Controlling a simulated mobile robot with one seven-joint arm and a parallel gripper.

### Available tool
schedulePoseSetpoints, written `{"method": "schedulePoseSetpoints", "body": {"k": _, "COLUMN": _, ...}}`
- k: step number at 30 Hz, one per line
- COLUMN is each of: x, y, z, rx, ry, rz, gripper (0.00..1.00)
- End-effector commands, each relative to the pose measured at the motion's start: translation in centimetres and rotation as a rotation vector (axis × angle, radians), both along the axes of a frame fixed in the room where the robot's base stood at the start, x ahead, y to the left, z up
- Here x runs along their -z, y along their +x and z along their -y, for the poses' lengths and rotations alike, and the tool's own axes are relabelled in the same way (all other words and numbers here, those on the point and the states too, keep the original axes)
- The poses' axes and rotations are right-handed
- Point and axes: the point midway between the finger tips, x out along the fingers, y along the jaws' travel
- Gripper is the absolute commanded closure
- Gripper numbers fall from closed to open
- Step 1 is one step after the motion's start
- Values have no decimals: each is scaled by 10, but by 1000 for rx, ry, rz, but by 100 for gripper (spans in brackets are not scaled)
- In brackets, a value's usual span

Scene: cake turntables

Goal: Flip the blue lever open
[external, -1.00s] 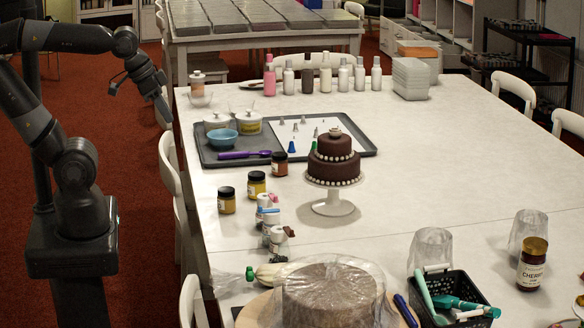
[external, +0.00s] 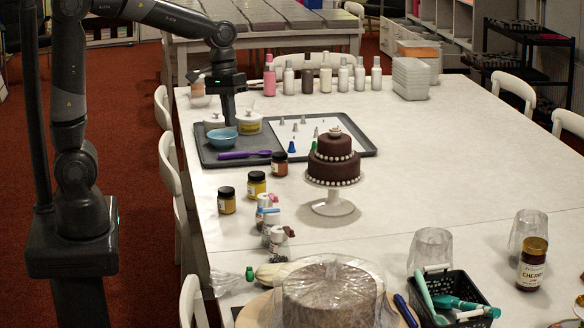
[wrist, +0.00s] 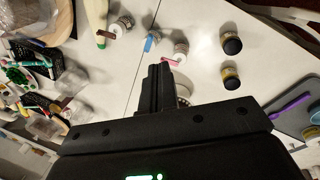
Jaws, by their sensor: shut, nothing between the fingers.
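A small white container (external: 268,222) with a blue piece (external: 270,210) on its top, most likely the blue lever, stands on the table left of the cake. The blue piece also shows in the wrist view (wrist: 151,43), above and just left of my fingers. A similar white container with a pink piece (wrist: 172,60) is beside it. The blue piece is too small to tell its angle. My gripper (external: 229,122) points down over the grey tray, behind and left of the containers, well apart from them. Its fingers (wrist: 157,70) are shut and empty.
A chocolate cake (external: 333,167) on a white stand is right of the containers. Dark-lidded jars (external: 227,200) stand left of them. The tray (external: 206,154) holds a blue bowl (external: 222,138) and white tubs. A plastic-covered cake (external: 330,295) is in front. The table's right middle is clear.

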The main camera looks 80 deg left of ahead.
Motion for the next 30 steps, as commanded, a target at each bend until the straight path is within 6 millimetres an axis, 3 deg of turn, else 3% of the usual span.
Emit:
{"method": "schedulePoseSetpoints", "body": {"k": 9, "x": 44, "y": 55, "z": -17, "rx": -189, "ry": -69, "rz": -162, "gripper": 100}}
{"method": "schedulePoseSetpoints", "body": {"k": 18, "x": 92, "y": 96, "z": -32, "rx": -352, "ry": -113, "rz": -302, "gripper": 100}}
{"method": "schedulePoseSetpoints", "body": {"k": 24, "x": 113, "y": 109, "z": -38, "rx": -412, "ry": -126, "rz": -355, "gripper": 100}}
{"method": "schedulePoseSetpoints", "body": {"k": 30, "x": 118, "y": 113, "z": -39, "rx": -430, "ry": -130, "rz": -368, "gripper": 100}}
